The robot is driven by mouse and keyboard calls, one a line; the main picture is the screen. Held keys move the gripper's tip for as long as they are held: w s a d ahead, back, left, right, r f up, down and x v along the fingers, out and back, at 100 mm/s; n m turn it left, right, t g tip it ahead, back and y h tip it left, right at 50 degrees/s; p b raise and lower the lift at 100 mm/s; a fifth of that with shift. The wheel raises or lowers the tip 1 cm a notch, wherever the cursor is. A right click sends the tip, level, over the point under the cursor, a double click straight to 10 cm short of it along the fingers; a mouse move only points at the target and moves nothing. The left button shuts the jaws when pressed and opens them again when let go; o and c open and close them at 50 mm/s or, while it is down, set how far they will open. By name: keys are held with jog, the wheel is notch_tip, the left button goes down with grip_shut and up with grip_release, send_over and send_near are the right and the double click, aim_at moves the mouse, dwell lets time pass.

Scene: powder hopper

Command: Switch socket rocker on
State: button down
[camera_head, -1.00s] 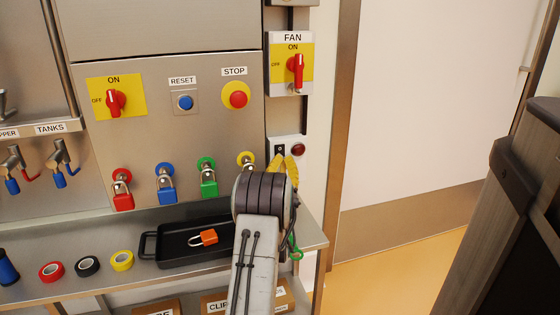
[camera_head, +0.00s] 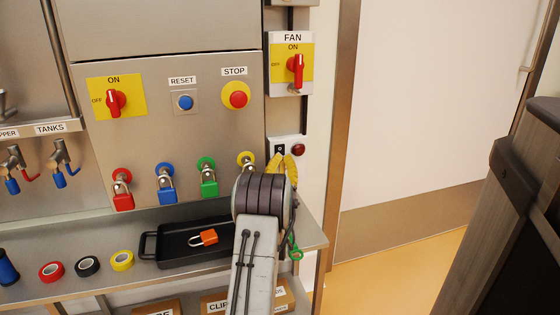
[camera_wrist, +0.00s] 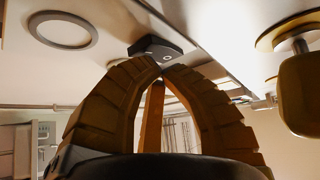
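The socket rocker (camera_head: 280,149) is a small black switch on a pale plate (camera_head: 284,139) below the FAN switch. In the wrist view the dark rocker (camera_wrist: 158,47) shows a round mark on its face. It sits just beyond my fingertips. My gripper (camera_head: 283,156) has yellow ribbed fingers, just below and in front of the rocker. In the wrist view the tips of my gripper (camera_wrist: 161,64) come together, with nothing held between them. I cannot tell whether the tips touch the rocker.
A red indicator lamp (camera_head: 298,149) is right of the rocker. The FAN switch (camera_head: 295,70) is above. A black tray (camera_head: 160,262) with an orange padlock (camera_head: 204,238) lies below.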

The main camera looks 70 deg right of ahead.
jog(key=shift+w+d+f, duration=0.1)
jog(key=shift+w+d, duration=0.1)
jog(key=shift+d, duration=0.1)
dwell(0.4)
jog(key=shift+a, duration=0.1)
dwell(0.4)
jog(key=shift+s+a, duration=0.4)
jog(key=shift+a, duration=0.15)
dwell(0.6)
